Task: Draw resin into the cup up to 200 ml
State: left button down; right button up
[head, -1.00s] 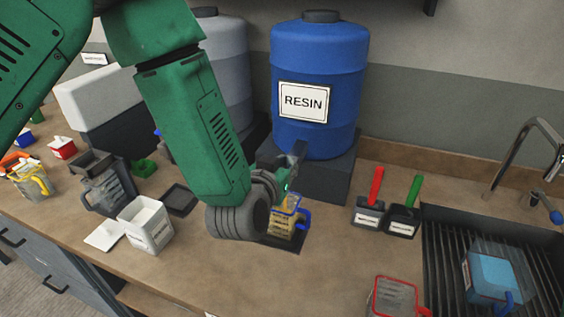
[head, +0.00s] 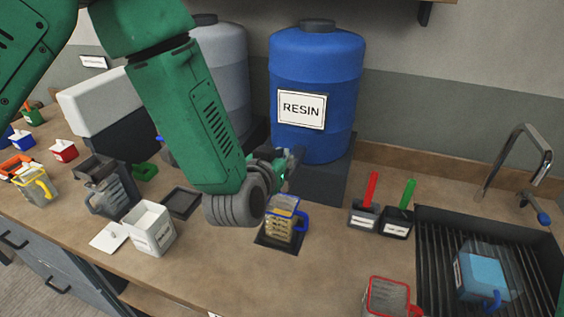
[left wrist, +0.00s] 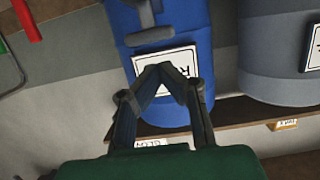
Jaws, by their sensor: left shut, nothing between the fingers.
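The blue resin drum (head: 318,70) with its RESIN label stands at the back on a dark block. My left gripper (head: 289,163) is in front of the drum's lower part, above and apart from the cup. It also shows in the left wrist view (left wrist: 164,72), fingertips together and empty before the drum's label. The arm hides the tap area in the head view. My right gripper is out of view.
Red-handled (head: 366,205) and green-handled (head: 400,210) tools stand right of the cup. A red-rimmed container (head: 388,297) is at the front. The sink (head: 530,250) holds a blue container (head: 482,275). A white open box (head: 152,228) stands left. The counter before the cup is clear.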

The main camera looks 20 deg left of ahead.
pick_arm(q)
jog(key=b+v, duration=0.2)
jog(key=v, duration=0.8)
jog(key=shift+d+r, duration=0.1)
jog(key=shift+d, duration=0.1)
jog(key=shift+d, duration=0.15)
dwell(0.3)
